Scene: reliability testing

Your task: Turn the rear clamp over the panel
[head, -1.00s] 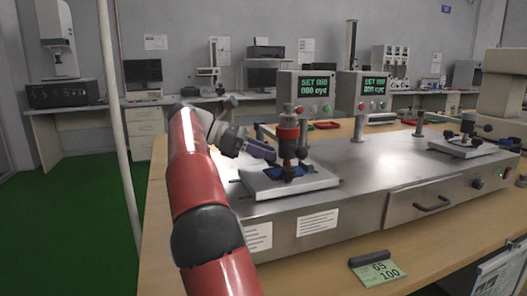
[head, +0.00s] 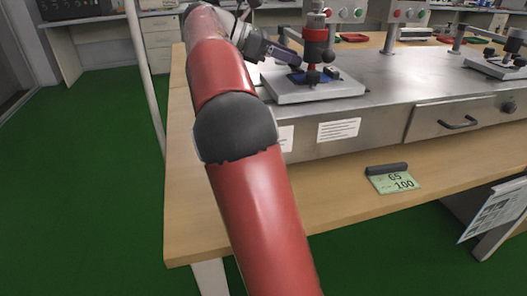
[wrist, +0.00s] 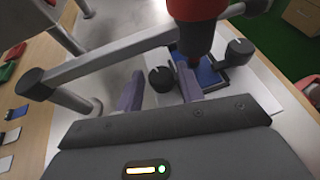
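The test fixture (head: 315,40) is a red and dark upright press on a pale base plate (head: 335,88). A blue panel (wrist: 210,74) lies under the press. In the wrist view, one black clamp knob (wrist: 161,79) appears between my purple fingertips, and another black knob (wrist: 239,52) is to the right over the panel's edge. Which knob belongs to the rear clamp is unclear. My gripper (wrist: 160,88) is open, with gaps seen on both sides of the nearer knob. In the head view, my gripper (head: 288,54) reaches the fixture from the left.
The fixture stands on a steel bench unit (head: 390,85) with a drawer (head: 460,122). A second fixture (head: 507,50) is at the right. A grey bar (wrist: 110,62) with a black end cap crosses the wrist view's left. A pale post (head: 145,80) stands left of the table.

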